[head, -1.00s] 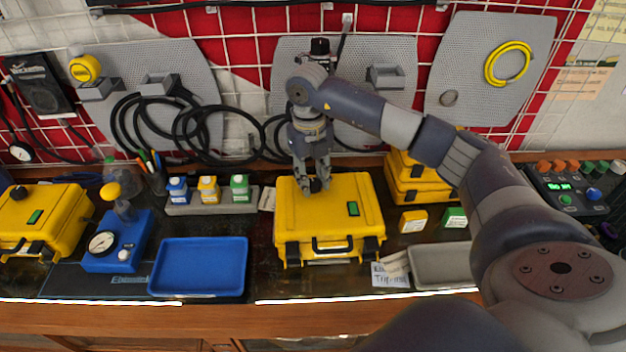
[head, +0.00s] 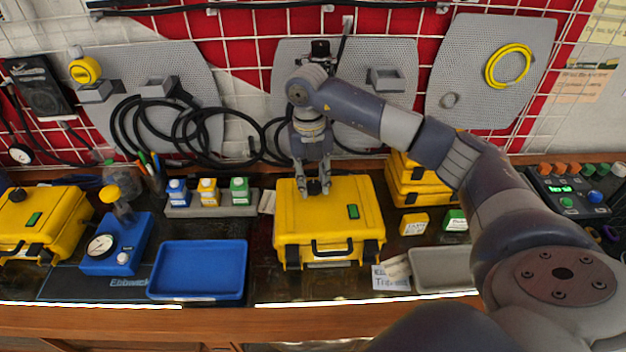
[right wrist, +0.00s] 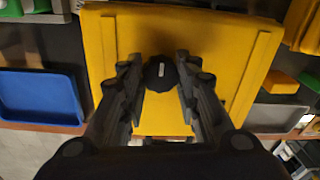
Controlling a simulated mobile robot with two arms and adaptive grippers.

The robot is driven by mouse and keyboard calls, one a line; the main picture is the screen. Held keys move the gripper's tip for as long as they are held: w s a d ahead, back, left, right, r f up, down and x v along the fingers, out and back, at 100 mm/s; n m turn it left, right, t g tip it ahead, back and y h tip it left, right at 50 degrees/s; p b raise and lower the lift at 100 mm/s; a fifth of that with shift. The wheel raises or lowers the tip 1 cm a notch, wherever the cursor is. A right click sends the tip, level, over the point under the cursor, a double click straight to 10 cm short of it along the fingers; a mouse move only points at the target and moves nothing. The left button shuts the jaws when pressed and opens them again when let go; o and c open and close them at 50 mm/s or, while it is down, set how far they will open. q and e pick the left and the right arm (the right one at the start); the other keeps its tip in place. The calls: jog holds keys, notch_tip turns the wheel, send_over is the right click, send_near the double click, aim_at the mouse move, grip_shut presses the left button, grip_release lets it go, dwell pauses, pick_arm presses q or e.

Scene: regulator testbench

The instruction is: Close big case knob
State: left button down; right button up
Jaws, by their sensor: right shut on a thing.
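The big yellow case (head: 290,215) stands shut on the bench in the middle of the head view, with its handle facing the front. A black round knob (head: 315,187) sits on top of its lid, and it also shows in the right wrist view (right wrist: 160,74). My right gripper (head: 313,192) reaches down from above and is shut on the knob, one finger on each side. In the right wrist view the gripper (right wrist: 160,85) has the knob between its fingertips. My left gripper is not in view.
A blue tray (head: 200,294) lies left of the case, with a blue gauge unit (head: 122,255) beside it. Smaller yellow cases (head: 418,195) are stacked behind right. A grey tray (head: 445,285) lies to the right. Small bottles stand in a grey rack (head: 215,212).

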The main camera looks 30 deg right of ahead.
aim_at(311, 183)
jog(key=o, duration=1.1)
jog(key=r, duration=1.2)
jog(key=shift+w, duration=0.35)
